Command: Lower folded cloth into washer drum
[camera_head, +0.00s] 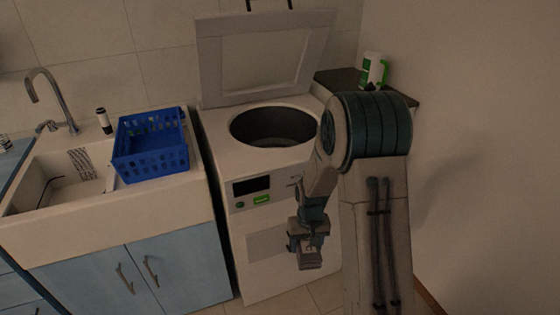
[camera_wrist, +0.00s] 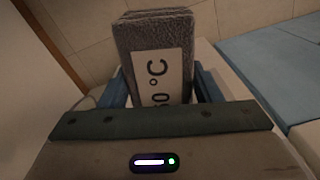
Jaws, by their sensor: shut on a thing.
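The washer (camera_head: 290,268) stands in the middle of the head view, lid (camera_head: 265,55) raised and its round drum opening (camera_head: 272,128) facing up, dark inside. My gripper (camera_head: 308,247) hangs in front of the washer, well below the drum rim. In the wrist view, my gripper (camera_wrist: 160,92) is shut on a grey folded cloth (camera_wrist: 152,32) with a white label (camera_wrist: 158,78) that reads "0°C", the start partly hidden. The blue fingers flank the cloth. In the head view the cloth is small and dark at the gripper's end.
A blue basket (camera_head: 150,148) sits on the counter left of the washer, next to a sink (camera_head: 65,175) with a tall tap (camera_head: 50,95). A dark bottle (camera_head: 103,120) stands behind. A white and green container (camera_head: 374,70) stands on a dark shelf right of the washer.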

